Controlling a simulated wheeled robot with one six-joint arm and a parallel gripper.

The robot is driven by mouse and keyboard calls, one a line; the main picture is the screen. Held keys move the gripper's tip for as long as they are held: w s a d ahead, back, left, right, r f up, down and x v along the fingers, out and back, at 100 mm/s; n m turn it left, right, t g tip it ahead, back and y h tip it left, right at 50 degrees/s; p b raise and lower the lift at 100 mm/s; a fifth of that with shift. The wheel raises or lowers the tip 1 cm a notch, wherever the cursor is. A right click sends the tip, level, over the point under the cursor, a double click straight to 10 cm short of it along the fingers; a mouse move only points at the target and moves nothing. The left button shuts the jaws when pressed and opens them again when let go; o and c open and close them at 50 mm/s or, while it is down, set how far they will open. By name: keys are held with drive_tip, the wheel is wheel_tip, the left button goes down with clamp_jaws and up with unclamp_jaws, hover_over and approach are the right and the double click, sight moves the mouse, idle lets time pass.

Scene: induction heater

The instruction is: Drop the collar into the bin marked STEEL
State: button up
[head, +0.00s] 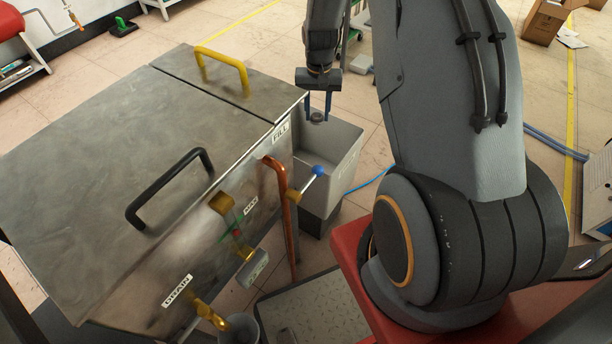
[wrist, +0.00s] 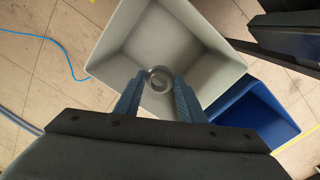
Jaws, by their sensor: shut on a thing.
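My gripper (head: 317,108) points down, its two blue fingers shut on a small grey metal collar (head: 317,116). In the wrist view my gripper (wrist: 160,84) holds the collar (wrist: 159,80) between the fingertips, over the inside of a light grey bin (wrist: 211,28). In the head view the grey bin (head: 344,146) stands on the floor beside the metal tank, and the collar shows above its opening. A blue bin (wrist: 262,112) shows beside the grey one in the wrist view. No STEEL marking is readable on either bin.
A large metal tank (head: 95,145) with lid handles fills the left of the head view. A blue-knobbed lever (head: 317,171) and a copper pipe (head: 283,215) stick out near the grey bin. A blue cable (head: 368,181) lies on the tiled floor.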

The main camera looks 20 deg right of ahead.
wheel_tip(320, 180, down, 6)
drive_tip(key=b, duration=0.3)
drive_tip(key=shift+d+r+b, duration=0.1)
drive_tip(key=shift+r+b, duration=0.05)
drive_tip(key=shift+b, duration=0.25)
drive_tip(key=o, duration=1.2)
wheel_tip(320, 180, up, 8)
drive_tip(key=shift+s, duration=0.1)
